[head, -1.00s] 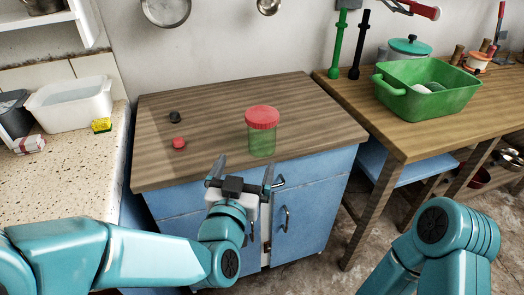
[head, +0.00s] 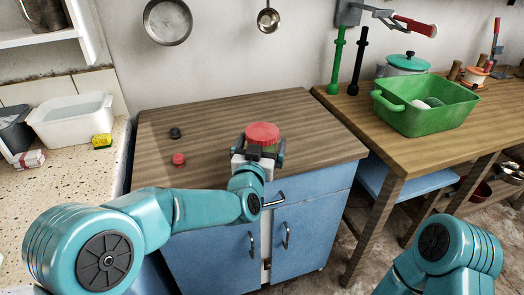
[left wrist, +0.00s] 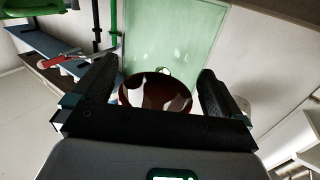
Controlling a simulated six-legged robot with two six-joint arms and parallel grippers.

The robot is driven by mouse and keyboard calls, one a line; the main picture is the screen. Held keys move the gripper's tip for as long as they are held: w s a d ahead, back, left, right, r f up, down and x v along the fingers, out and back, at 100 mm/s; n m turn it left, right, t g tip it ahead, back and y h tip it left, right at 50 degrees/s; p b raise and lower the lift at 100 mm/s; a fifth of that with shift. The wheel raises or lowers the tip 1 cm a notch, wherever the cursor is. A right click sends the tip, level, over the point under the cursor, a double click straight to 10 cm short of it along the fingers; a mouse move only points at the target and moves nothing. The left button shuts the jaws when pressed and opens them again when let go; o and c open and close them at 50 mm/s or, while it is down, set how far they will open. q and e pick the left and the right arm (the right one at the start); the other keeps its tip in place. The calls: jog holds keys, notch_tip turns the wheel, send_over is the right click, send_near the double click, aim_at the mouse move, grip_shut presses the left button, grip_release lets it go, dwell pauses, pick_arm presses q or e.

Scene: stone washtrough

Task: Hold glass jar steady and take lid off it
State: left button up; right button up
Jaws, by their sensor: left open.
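The glass jar (head: 269,149) stands near the front right of the wooden cabinet top, with its red lid (head: 262,133) on. My left gripper (head: 261,152) is open at the front of the jar, one finger on each side, below the lid's level. It hides most of the glass in the head view. In the left wrist view, which is upside down, pale green glass fills the upper middle. A dark red round shape, seemingly the lid, shows between the open fingers (left wrist: 158,92). Contact with the glass cannot be told. My right gripper is out of view.
A black knob (head: 175,133) and a red knob (head: 178,159) lie left on the cabinet top (head: 205,125), which is otherwise clear. A green basin (head: 430,118) stands on the right table. A white tub (head: 72,120) and yellow sponge (head: 102,141) are at the left.

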pick_arm(q)
jog(key=shift+w+r, duration=0.1)
jog(key=shift+w, duration=0.2)
jog(key=c, duration=1.1)
jog(key=shift+r, duration=0.1)
notch_tip(320, 180, up, 20)
jog(key=p, duration=0.6)
